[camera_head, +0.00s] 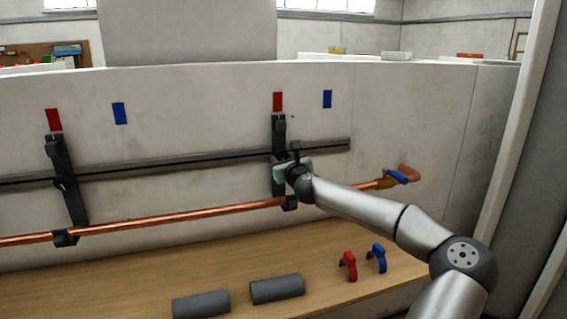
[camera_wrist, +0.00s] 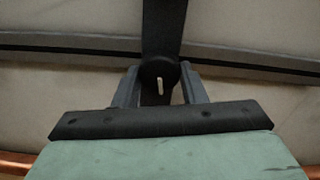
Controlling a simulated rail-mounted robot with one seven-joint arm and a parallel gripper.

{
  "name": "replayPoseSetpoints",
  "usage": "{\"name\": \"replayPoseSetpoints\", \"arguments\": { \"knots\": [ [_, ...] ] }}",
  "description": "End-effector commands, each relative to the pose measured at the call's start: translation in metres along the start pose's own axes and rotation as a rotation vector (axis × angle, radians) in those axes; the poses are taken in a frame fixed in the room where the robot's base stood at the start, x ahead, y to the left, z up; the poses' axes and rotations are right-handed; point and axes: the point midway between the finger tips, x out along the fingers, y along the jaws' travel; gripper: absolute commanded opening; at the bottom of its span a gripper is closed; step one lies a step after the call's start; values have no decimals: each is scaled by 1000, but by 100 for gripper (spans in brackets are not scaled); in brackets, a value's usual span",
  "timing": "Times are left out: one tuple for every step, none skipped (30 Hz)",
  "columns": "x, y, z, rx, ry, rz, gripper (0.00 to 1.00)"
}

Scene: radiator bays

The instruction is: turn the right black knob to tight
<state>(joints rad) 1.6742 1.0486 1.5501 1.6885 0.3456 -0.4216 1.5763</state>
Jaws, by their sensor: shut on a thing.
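The right black knob (camera_wrist: 159,72) is round with a short white mark that stands nearly upright in the wrist view. It sits on the right black bracket (camera_head: 279,130), where the bracket crosses the grey rail. My gripper (camera_wrist: 158,88) has one finger on each side of the knob and is shut on it. In the head view my gripper (camera_head: 287,163) is at the right bracket and hides the knob. The left bracket (camera_head: 66,180) carries another black knob (camera_head: 66,183). A copper pipe (camera_head: 170,219) runs along the lower ends of both brackets.
Red and blue tags mark the wall above the brackets. A blue-handled valve (camera_head: 396,177) is at the pipe's right end. On the wooden bench (camera_head: 130,285) lie two grey foam tubes (camera_head: 277,289), a red clip (camera_head: 348,266) and a blue clip (camera_head: 377,257).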

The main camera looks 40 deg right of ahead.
Motion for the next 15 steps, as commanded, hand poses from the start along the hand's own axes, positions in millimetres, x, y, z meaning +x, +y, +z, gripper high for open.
{"name": "replayPoseSetpoints", "arguments": {
  "knots": [
    [0,0,-1,7,1,0,15],
    [0,0,-1,9,1,0,15],
    [0,0,-1,12,1,0,15],
    [0,0,-1,14,1,0,15],
    [0,0,0,15,1,0,15],
    [0,0,0,15,1,0,15],
    [0,0,0,15,1,0,15],
    [0,0,0,15,1,0,15],
    [0,0,0,15,1,0,15],
    [0,0,0,15,1,0,15],
    [0,0,0,15,1,0,15],
    [0,0,0,15,1,0,15],
    [0,0,0,14,1,0,15],
    [0,0,0,14,1,0,15],
    [0,0,0,14,1,0,43]
  ]
}}
